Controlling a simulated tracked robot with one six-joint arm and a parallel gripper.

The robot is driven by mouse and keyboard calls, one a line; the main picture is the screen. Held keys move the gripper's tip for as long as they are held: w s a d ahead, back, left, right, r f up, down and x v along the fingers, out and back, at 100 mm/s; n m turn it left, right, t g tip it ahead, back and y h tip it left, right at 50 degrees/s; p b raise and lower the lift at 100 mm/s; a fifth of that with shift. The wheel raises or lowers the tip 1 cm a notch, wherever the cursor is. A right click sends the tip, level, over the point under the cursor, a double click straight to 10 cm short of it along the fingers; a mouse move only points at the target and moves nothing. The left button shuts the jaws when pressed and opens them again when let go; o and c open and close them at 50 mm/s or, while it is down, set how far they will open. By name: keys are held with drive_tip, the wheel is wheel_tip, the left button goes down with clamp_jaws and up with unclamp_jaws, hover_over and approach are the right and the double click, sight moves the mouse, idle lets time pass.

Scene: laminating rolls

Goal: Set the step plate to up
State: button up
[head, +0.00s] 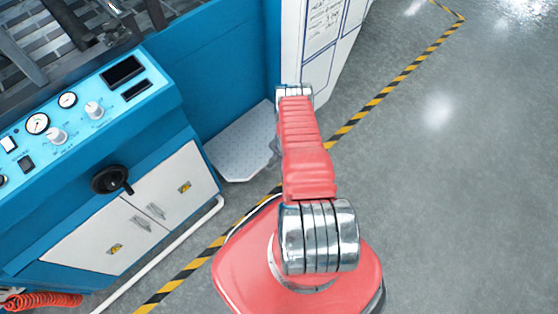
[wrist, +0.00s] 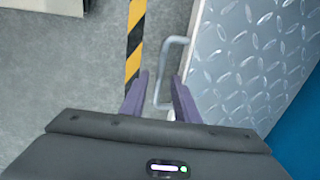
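The step plate (head: 240,145) is a grey diamond-tread plate that juts out from the blue machine's side, roughly flat and low by the floor. It fills the right of the wrist view (wrist: 255,60). A grey bar handle (wrist: 164,68) stands out from its edge. My gripper (wrist: 160,82) is open, with its two dark fingers apart. In the wrist view the handle lies between the fingers or just beyond them; I cannot tell whether they touch it. In the head view my red arm hides the gripper.
The blue laminating machine (head: 215,60) stands left of my arm, with a control panel (head: 75,110), a black handwheel (head: 111,180) and white cabinet doors (head: 128,215). A white cabinet (head: 325,45) stands behind. A yellow-black floor line (head: 395,88) runs past; the grey floor to the right is clear.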

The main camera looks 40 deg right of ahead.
idle(0.3)
clamp_jaws()
idle(0.4)
